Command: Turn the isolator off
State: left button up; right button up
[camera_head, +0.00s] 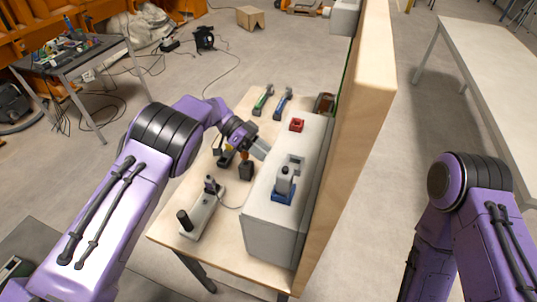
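A light grey box (262,222) stands on a wooden table against an upright wooden panel. On its panel-side top sit a small red fitting (297,125), a grey square fitting (296,164) and a grey knob-like part on a blue base (284,188). I cannot tell for sure which of these is the isolator, nor its switch position. My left gripper (262,149) is at the box's left side, near its upper end. Its fingers are small and partly hidden, so their opening is unclear. My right arm is folded at the right; its gripper is out of view.
The wooden table (168,230) also holds a green tool (262,99), a blue tool (283,102), a small black block (246,171) and a grey device with a black handle (201,214). The wooden panel (358,120) rises right of the box. A pale table (490,70) stands far right.

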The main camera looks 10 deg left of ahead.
dwell(0.5)
pick_arm(q)
jog(key=o, duration=0.9)
jog(key=shift+o, duration=0.7)
jog(key=shift+a, duration=0.1)
jog(key=b+v, duration=0.4)
jog(key=v, duration=0.6)
jog(key=shift+a, duration=0.3)
jog(key=shift+w+r, duration=0.1)
